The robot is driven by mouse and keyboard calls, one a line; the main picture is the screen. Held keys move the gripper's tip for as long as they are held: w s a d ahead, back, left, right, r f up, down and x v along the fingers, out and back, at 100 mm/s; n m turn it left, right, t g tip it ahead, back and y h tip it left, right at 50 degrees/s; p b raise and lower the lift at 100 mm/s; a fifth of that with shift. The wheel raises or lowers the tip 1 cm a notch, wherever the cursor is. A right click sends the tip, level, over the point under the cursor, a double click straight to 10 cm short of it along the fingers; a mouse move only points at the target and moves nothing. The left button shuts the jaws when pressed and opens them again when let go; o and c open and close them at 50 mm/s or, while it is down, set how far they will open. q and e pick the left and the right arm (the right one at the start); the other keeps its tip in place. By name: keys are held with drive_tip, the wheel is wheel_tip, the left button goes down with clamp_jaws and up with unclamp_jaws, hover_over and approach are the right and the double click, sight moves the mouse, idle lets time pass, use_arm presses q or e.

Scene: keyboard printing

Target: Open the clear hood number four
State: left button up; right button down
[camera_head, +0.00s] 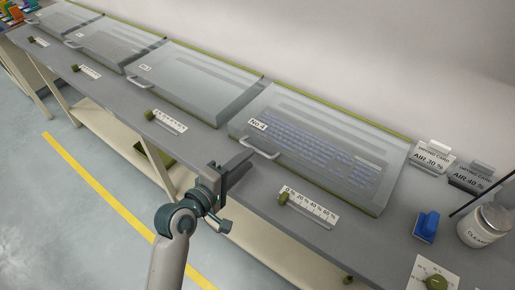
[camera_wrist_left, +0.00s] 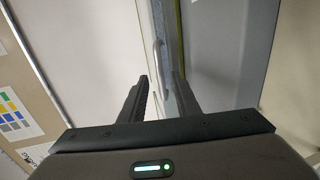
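The clear hood number four (camera_head: 317,126) is a low transparent box, closed over a blue-keyed keyboard (camera_head: 310,147) on the bench. A "No.4" label (camera_head: 258,124) is at its front left. Its pale bar handle (camera_head: 260,151) sticks out from the front edge below the label. My left gripper (camera_head: 243,166) is just in front of and below that handle. In the left wrist view the fingers (camera_wrist_left: 160,80) stand apart with nothing gripped, and a pale handle (camera_wrist_left: 157,62) shows ahead, roughly in line with the gap. My right gripper is not in view.
Other clear hoods (camera_head: 190,80) stand in a row to the left. A humidity slider scale (camera_head: 310,207) lies in front of hood four. At right are a blue object (camera_head: 426,226), a jar (camera_head: 484,225) and drying cards (camera_head: 432,158). The wall is behind; open floor is in front.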

sight(258, 151)
use_arm(q)
drive_tip(key=shift+p+x, duration=0.4)
drive_tip(key=shift+x, duration=2.8)
clamp_jaws()
